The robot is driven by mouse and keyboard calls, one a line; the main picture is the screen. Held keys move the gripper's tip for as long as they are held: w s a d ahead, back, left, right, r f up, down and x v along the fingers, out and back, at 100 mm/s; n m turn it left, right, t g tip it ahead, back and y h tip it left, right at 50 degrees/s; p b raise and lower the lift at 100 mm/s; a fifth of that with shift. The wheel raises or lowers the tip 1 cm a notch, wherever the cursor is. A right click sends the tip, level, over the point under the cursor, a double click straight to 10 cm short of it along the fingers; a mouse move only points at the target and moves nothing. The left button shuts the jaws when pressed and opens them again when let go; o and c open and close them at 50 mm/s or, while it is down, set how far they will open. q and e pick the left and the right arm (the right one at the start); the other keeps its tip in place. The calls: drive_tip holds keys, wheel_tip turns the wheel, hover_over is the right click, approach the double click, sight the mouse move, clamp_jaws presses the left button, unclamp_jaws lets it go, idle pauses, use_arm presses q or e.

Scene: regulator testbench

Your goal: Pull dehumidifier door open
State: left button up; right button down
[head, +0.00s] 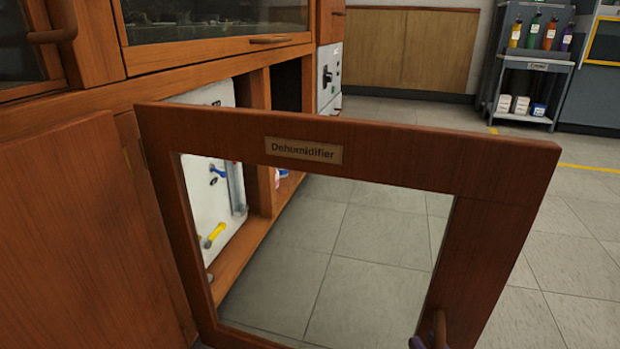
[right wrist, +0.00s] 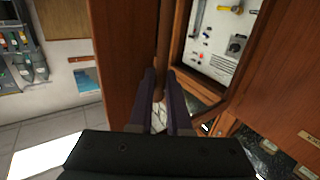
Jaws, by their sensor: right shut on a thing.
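The dehumidifier door (head: 345,135) is a brown wooden frame with a see-through middle and a "Dehumidifier" label (head: 304,151). In the head view it stands swung far out from the cabinet, hinged at its left side. Its handle (head: 440,326) shows at the bottom right of the frame. My right gripper (head: 430,342) is mostly cut off by the bottom edge there. In the right wrist view the dark purple fingers of my right gripper (right wrist: 160,88) are shut around the upright brown handle bar (right wrist: 162,45). My left gripper is out of view.
Behind the door, the open cabinet (head: 250,240) holds a white panel (head: 212,185) with a yellow and a blue part. A closed wooden panel (head: 75,240) is at left. A grey cart (head: 530,65) with bottles stands far back. The tiled floor (head: 560,250) right of the door is clear.

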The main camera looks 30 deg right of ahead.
drive_tip(key=shift+f, duration=0.1)
drive_tip(key=c, duration=1.3)
unclamp_jaws()
drive_tip(key=o, duration=0.4)
drive_tip(key=shift+w+a, duration=0.1)
drive_tip(key=shift+a, duration=0.05)
drive_tip(key=shift+o, duration=0.2)
drive_tip(key=v, duration=1)
drive_tip(key=shift+p, duration=0.45)
